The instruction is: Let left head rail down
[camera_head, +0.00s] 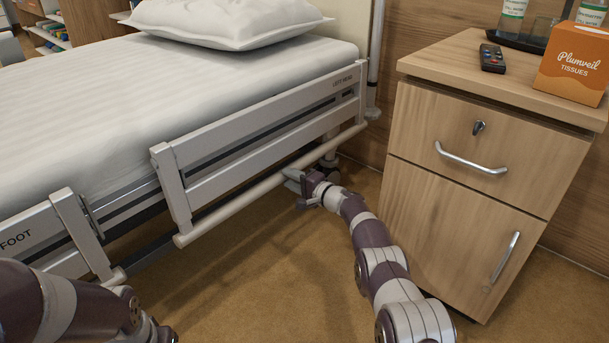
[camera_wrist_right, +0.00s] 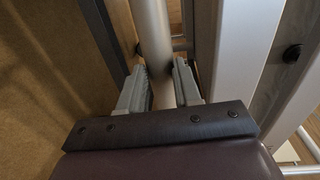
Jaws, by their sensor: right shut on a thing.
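The left head rail (camera_head: 265,140) is a pale grey panel marked "LEFT HEAD" along the near side of the bed. Its top edge looks close to the mattress's top. A round bar (camera_head: 225,217) runs along its lower outer side. My right gripper (camera_head: 294,180) reaches this bar from the floor side and is shut on it. In the right wrist view the bar (camera_wrist_right: 151,35) passes between the two grey fingers (camera_wrist_right: 161,85). The exact finger contact is partly hidden. My left arm shows at the lower left, but its gripper is not visible.
The bed's mattress (camera_head: 90,105) and pillow (camera_head: 225,20) lie behind the rail. A foot rail (camera_head: 60,240) stands at left. Floor (camera_head: 270,270) before the rail is clear.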

